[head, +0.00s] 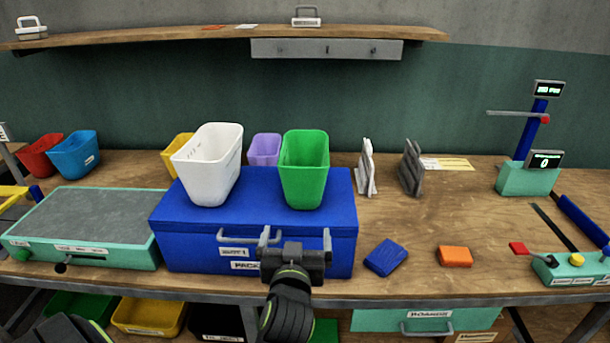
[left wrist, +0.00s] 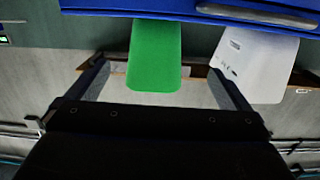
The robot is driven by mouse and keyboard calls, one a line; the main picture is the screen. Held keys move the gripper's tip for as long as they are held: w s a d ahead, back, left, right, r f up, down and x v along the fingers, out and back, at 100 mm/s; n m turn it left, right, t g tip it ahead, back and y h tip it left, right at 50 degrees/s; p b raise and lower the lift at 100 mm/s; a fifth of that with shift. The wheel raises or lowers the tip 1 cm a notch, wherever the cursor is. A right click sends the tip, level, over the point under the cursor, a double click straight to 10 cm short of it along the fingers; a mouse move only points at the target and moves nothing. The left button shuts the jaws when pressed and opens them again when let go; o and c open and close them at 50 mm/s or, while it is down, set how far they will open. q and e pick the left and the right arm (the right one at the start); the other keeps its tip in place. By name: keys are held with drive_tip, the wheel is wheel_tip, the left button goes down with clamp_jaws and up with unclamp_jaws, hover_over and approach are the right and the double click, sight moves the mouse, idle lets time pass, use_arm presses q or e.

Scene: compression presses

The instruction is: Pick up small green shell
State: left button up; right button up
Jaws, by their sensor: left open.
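The green shell (head: 304,165) is an open-topped green tub standing upright on the right part of the blue case (head: 340,215). In the left wrist view the shell (left wrist: 154,60) appears inverted, between my finger lines. My left gripper (head: 296,238) is open and empty in front of the blue case, below and nearer than the shell. Its two fingers (left wrist: 157,72) are spread wider than the shell looks, and nothing is held. The gripper partly hides the case's front handle and label. My right gripper is not in view.
A white tub (head: 207,165) stands left of the shell on the case, with a gap between. Yellow (head: 178,150) and purple (head: 264,149) tubs sit behind. Blue (head: 386,257) and orange (head: 454,256) blocks lie right of the case. A shelf (head: 200,37) runs above.

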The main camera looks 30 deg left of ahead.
sight(303, 193)
use_arm(q)
drive_tip(key=shift+t, duration=0.3)
drive_tip(key=p+x, duration=0.1)
drive_tip(key=x, duration=0.3)
drive_tip(key=r+p+x, duration=0.1)
drive_tip(key=x, duration=0.3)
drive_tip(key=r+p+x, duration=0.1)
drive_tip(key=x, duration=0.3)
drive_tip(key=shift+w+d, duration=0.2)
drive_tip(key=shift+w, duration=0.1)
drive_tip(key=shift+w+a+p, duration=0.3)
drive_tip(key=shift+w+p, duration=0.15)
drive_tip(key=shift+w, duration=0.05)
drive_tip(key=shift+f+p+x, duration=0.2)
drive_tip(key=shift+p+x, duration=0.55)
drive_tip(key=shift+x, duration=1.45)
drive_tip(key=c, duration=0.7)
